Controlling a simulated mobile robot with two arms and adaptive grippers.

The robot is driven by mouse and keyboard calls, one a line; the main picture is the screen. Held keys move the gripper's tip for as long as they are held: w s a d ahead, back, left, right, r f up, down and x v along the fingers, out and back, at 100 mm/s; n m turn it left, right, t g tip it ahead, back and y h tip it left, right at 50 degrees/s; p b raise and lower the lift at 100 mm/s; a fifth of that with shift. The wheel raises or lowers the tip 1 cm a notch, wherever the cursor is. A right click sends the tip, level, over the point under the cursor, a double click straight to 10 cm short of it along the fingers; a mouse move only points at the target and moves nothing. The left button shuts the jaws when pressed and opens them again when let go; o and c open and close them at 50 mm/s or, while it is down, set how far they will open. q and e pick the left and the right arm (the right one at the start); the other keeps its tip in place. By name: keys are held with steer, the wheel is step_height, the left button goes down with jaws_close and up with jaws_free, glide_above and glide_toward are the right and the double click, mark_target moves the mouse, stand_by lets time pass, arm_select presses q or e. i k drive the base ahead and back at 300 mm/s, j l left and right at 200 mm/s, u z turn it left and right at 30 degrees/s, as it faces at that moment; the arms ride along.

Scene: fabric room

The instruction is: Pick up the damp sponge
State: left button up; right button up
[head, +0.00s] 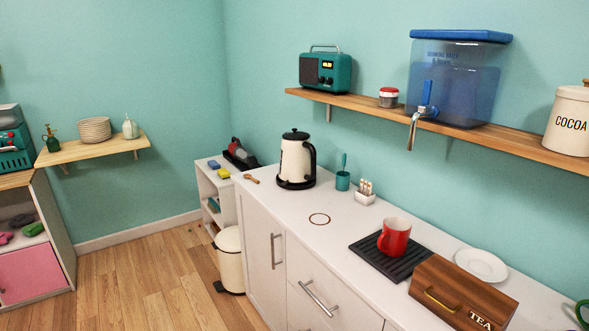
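Two small sponge-like blocks lie on top of a low white shelf unit at the far end of the counter. One is a blue block (214,164), and the other is a yellow block (223,173) just in front of it. I cannot tell from this view which one is damp. Neither of my grippers is in view.
The white counter (262,196) holds a kettle (296,160), a wooden spoon (251,178), a red mug (394,237) on a black mat and a wooden tea box (462,294). Wooden floor at left is clear.

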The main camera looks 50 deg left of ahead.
mark_target(223, 174)
steer(key=u, duration=2.15)
